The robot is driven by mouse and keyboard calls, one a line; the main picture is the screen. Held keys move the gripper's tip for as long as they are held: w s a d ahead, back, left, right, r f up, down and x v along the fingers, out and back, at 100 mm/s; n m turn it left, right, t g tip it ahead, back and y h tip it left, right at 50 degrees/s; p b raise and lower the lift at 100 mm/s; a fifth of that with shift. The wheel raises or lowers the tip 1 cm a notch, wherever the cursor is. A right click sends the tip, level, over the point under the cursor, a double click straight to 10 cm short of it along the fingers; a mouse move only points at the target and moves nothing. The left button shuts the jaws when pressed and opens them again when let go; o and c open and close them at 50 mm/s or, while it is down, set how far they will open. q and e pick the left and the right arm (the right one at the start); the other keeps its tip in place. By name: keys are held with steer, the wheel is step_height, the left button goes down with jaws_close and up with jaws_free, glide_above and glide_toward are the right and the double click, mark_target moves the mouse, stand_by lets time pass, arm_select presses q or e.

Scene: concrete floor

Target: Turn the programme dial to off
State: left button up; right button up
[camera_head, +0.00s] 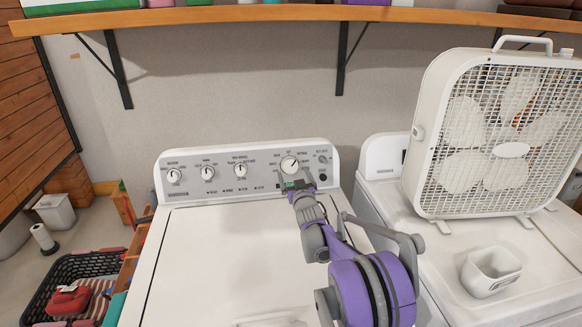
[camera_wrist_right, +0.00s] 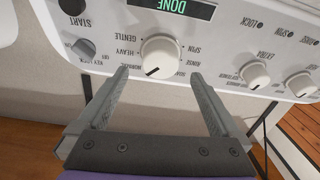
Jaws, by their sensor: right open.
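The programme dial (camera_head: 289,164) is the large white knob on the right part of the white washer's control panel (camera_head: 222,181). In the right wrist view the panel is upside down, and the dial (camera_wrist_right: 160,56) has a dark pointer mark at its lower left in the picture. Labels around it include GENTLE, HEAVY, RINSE and SPIN; I cannot read an off mark. My right gripper (camera_head: 296,184) is open just in front of the dial. In the wrist view its fingertips (camera_wrist_right: 159,73) lie either side of the dial, apart from it. My left gripper is not in view.
Smaller white knobs (camera_head: 240,170) line the panel's left part. A display reading DONE (camera_wrist_right: 172,8) and a START/key-lock knob (camera_wrist_right: 83,48) are near the dial. A box fan (camera_head: 428,160) and white container (camera_head: 491,271) stand on the right machine. A shelf (camera_head: 220,15) runs above.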

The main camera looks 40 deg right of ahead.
mark_target(291, 168)
steer(key=shift+p+x, duration=0.3)
steer(key=shift+x, duration=2.4)
steer(key=c, duration=1.4)
